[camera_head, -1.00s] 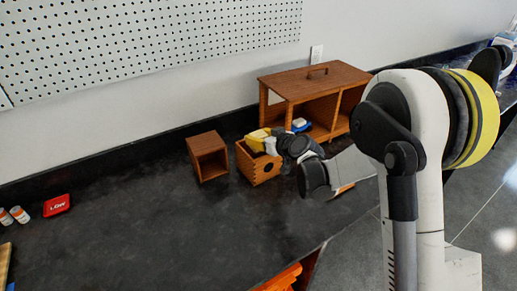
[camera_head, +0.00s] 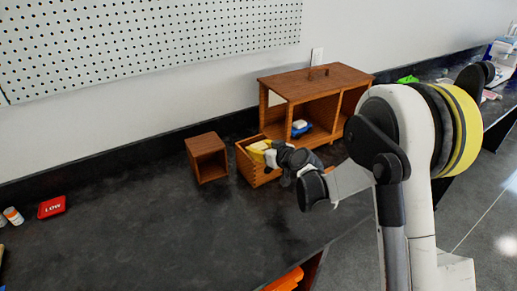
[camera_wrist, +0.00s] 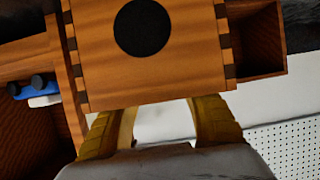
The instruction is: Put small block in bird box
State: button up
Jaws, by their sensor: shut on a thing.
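The bird box (camera_head: 262,173) is a small wooden box with an open top on the dark counter. In the wrist view its front (camera_wrist: 185,75), with jointed corners and a round black hole, fills the upper middle. My gripper (camera_head: 259,150) reaches in over the rim, its yellow fingers pointing down into the open top. In the wrist view the two fingers stand apart and their tips are hidden behind the box front. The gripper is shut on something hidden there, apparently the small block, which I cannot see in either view.
A small open wooden box (camera_head: 206,159) stands close to the left. A larger wooden cabinet (camera_head: 318,82) with a blue-and-white item (camera_head: 300,127) inside stands behind right. A red box (camera_head: 52,207) lies far left. The counter's front middle is clear.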

jog(key=o, duration=0.9)
jog(key=shift+f, duration=0.2)
jog(key=shift+c, duration=0.2)
jog(key=shift+r+p, duration=0.55)
jog(key=shift+p, duration=0.1)
jog(key=s+d+r+m+g+h+p, duration=0.1)
jog(key=s+d+r, duration=0.3)
jog(key=s, duration=0.3)
jog(key=s+d+r+m+h+p, duration=0.1)
jog(key=s+d+r, duration=0.4)
jog(key=s, duration=0.2)
jog(key=s+d+r+m+g+h+p, duration=0.1)
jog(key=s+d+r+h, duration=0.1)
jog(key=s+d+r, duration=0.35)
jog(key=s+d+m+g+h, duration=0.1)
jog(key=s+d, duration=0.3)
jog(key=s, duration=0.5)
jog(key=s+d+f+m+g+h, duration=0.1)
jog(key=s+d+m+h, duration=0.2)
jog(key=s, duration=0.6)
jog(key=shift+s+d, duration=0.4)
jog(key=shift+d, duration=0.25)
